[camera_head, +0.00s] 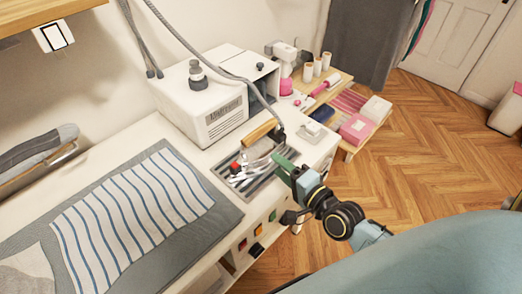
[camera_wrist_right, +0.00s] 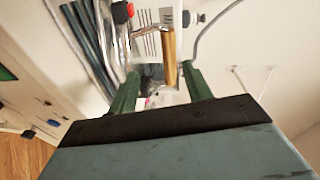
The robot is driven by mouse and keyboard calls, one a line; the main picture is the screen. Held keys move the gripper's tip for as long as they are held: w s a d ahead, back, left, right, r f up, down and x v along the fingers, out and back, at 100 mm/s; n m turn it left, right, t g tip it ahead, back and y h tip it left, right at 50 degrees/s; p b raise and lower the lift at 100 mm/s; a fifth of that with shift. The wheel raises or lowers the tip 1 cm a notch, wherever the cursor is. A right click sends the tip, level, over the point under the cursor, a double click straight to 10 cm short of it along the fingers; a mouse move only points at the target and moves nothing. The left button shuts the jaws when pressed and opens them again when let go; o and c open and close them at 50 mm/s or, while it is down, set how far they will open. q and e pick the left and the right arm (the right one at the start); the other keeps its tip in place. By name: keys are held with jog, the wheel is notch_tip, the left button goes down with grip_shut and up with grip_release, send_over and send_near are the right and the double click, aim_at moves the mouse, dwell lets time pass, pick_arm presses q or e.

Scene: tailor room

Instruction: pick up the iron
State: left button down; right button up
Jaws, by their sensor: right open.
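The iron (camera_head: 262,147) has a wooden handle (camera_head: 259,131) and a silver body with a red knob. It rests on a ribbed rest (camera_head: 255,184) on the white table, with a grey hose at its back end. My right gripper (camera_head: 285,165) is just right of the iron, its green fingers pointing at it. In the right wrist view the fingers (camera_wrist_right: 160,78) are spread, and the wooden handle (camera_wrist_right: 170,62) shows beyond and between the tips. I cannot tell whether a finger touches the iron. My left gripper is not in view.
A white steam generator (camera_head: 205,105) stands behind the iron. A striped cloth (camera_head: 130,210) lies on a grey mat to the left. A low shelf with spools and pink boxes (camera_head: 357,129) stands beyond. Wooden floor is free at right.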

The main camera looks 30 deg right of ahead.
aim_at(264, 132)
jog(key=w+m, duration=0.1)
jog(key=w, duration=0.2)
jog(key=w+d+t, duration=0.1)
jog(key=w, duration=0.1)
jog(key=w+m+h, duration=0.1)
jog(key=w, duration=0.2)
jog(key=shift+w+d+r+m, duration=0.3)
jog(key=shift+w+d+r, duration=0.05)
jog(key=shift+w+a+f, duration=0.15)
jog(key=shift+w, duration=1.2)
jog(key=shift+w+a+f, duration=0.1)
jog(key=shift+w+a, duration=0.05)
jog(key=shift+w, duration=1.2)
grip_shut()
jog(key=shift+w+d+r+t, duration=0.1)
jog(key=shift+r+t, duration=0.2)
jog(key=shift+r, duration=0.05)
